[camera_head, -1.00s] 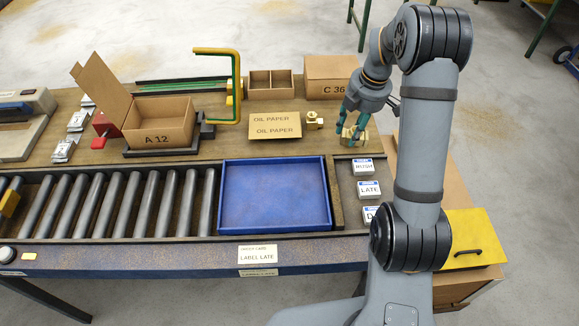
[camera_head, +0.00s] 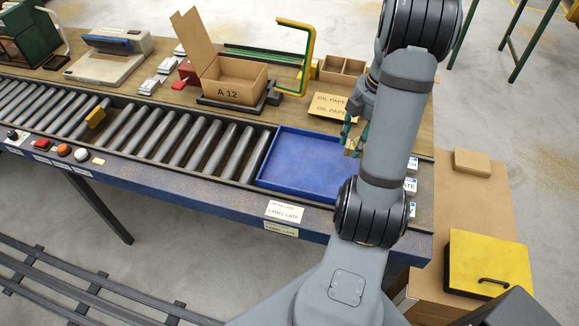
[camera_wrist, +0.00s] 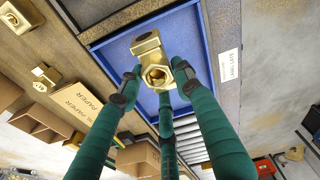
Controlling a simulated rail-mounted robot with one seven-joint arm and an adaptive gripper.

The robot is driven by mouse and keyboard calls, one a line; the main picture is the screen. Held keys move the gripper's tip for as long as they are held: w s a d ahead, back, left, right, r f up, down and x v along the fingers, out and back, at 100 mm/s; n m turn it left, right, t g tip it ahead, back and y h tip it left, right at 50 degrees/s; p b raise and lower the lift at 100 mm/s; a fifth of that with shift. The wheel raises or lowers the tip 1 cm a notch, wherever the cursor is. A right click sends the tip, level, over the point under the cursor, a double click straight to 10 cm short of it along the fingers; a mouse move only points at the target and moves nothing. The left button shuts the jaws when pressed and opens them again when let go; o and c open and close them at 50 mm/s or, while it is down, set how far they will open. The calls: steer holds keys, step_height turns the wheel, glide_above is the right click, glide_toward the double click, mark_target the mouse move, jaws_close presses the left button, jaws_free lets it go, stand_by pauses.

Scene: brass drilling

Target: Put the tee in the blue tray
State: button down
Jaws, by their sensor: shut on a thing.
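The brass tee (camera_wrist: 150,52) is held between the green fingers of my gripper (camera_wrist: 158,86) in the wrist view. In the head view my gripper (camera_head: 354,134) is near the far right corner of the blue tray (camera_head: 300,171), with the tee (camera_head: 351,148) partly hidden below the fingers. In the wrist view the blue tray (camera_wrist: 207,52) lies behind the tee, and its floor looks empty. My arm hides part of the tray's right side in the head view. The gap between tee and tray is hard to judge.
The open box marked A 12 (camera_head: 234,80) and the bent yellow-green frame (camera_head: 310,50) stand behind the tray. Oil paper (camera_head: 325,105) lies beyond it. Other brass fittings (camera_wrist: 45,77) lie on the bench. Rollers (camera_head: 205,146) run left of the tray.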

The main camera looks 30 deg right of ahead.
steer(key=w+a+f, duration=0.2)
steer(key=w, duration=0.1)
steer(key=w+a+f+p, duration=0.1)
steer(key=w+a+f, duration=0.1)
steer(key=w, duration=0.1)
steer(key=w+a+f+p, duration=0.1)
steer(key=w+f, duration=0.2)
steer(key=w, duration=0.1)
steer(key=shift+a, duration=0.4)
step_height(320, 180, down, 3)
steer(key=shift+f, duration=0.45)
steer(key=shift+f, duration=0.2)
steer(key=c, duration=1.2)
jaws_free()
steer(key=shift+r, duration=0.15)
step_height(320, 180, up, 12)
steer(key=s, duration=0.1)
steer(key=shift+s+d+p, duration=0.15)
steer(key=shift+d+p, duration=0.15)
steer(key=shift+d, duration=0.15)
